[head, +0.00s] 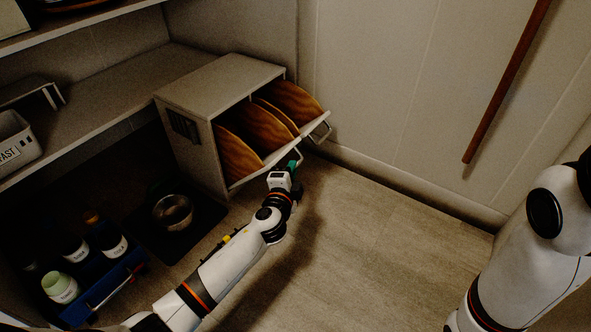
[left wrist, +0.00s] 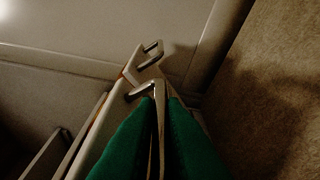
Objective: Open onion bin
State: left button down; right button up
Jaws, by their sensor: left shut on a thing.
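A pale bin cabinet (head: 215,80) stands under the shelf, with large brown-orange rounded things (head: 237,155) showing in its open front. Its front panels lean outward. No label tells me which is the onion bin. My left gripper (head: 294,165) is at the near front's outer edge, its green fingers shut on a metal handle (left wrist: 143,90). The fingers hide part of that handle. A second metal handle (head: 319,132) is just beyond, and it also shows in the left wrist view (left wrist: 152,53). My right arm shows at the right edge, but its gripper is out of view.
A metal bowl (head: 173,211) sits on a dark mat left of my arm. A blue caddy (head: 117,286) with several bottles stands at the lower left. A white basket (head: 15,140) is on the shelf. A wooden pole (head: 507,82) leans at the wall. The floor to the right is clear.

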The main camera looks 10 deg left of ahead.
pick_arm(q)
jog(key=shift+a+f, duration=0.2)
jog(key=shift+f, duration=0.05)
jog(key=c, duration=1.5)
grip_release()
jog(key=shift+d+r+p, duration=0.1)
jog(key=shift+r+p, duration=0.25)
jog(key=shift+r, duration=0.15)
notch_tip(320, 180, up, 9)
jog(key=p, duration=0.7)
jog(key=shift+p, duration=0.35)
